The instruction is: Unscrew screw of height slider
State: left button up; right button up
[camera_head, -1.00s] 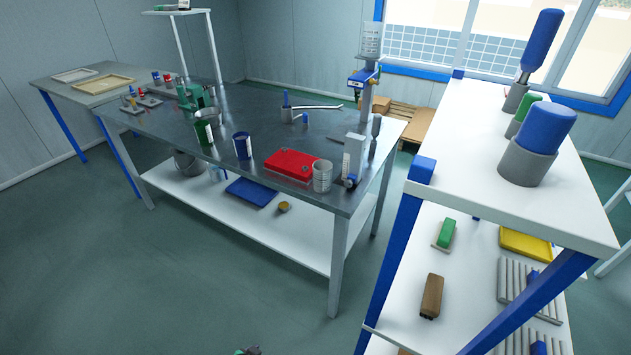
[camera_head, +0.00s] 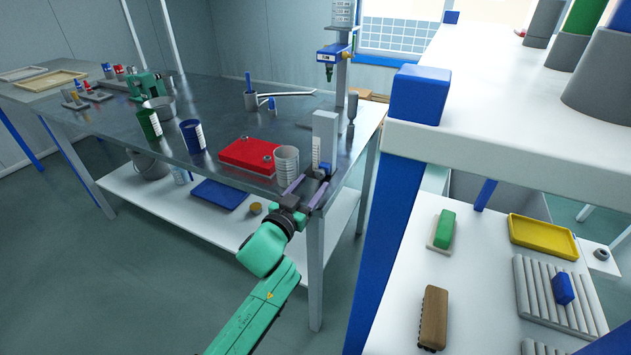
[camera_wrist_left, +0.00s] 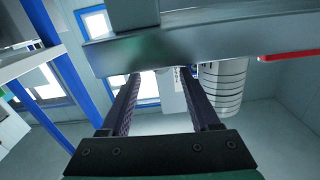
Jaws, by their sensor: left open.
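The height slider (camera_head: 325,138) is a light grey upright block with a printed scale, standing near the front right corner of the metal table. A small dark blue screw (camera_head: 323,171) sits at its foot. My left gripper (camera_head: 309,183) is open, its two dark purple fingers pointing toward the slider's foot at the table's front edge. In the left wrist view my open fingers (camera_wrist_left: 158,76) reach up under or beside the table edge. Whether they touch the screw cannot be told. My right gripper is out of view.
A ribbed grey can (camera_head: 287,162) stands just left of the slider, beside a red box (camera_head: 248,155). The metal table's edge (camera_wrist_left: 205,38) is close to my fingers. A white shelf with blue posts (camera_head: 391,200) stands close on the right.

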aim_at(321, 173)
pick_arm(q)
jog(key=shift+x, duration=1.45)
grip_shut()
jog(key=n+p, duration=0.2)
jog(key=shift+r+n, duration=0.2)
jog(key=shift+n, duration=0.2)
jog(key=n+p, duration=0.2)
jog(key=shift+n, duration=0.4)
jog(key=shift+f+n+p, duration=0.15)
jog(key=shift+n+p, duration=0.4)
jog(key=shift+n, duration=0.05)
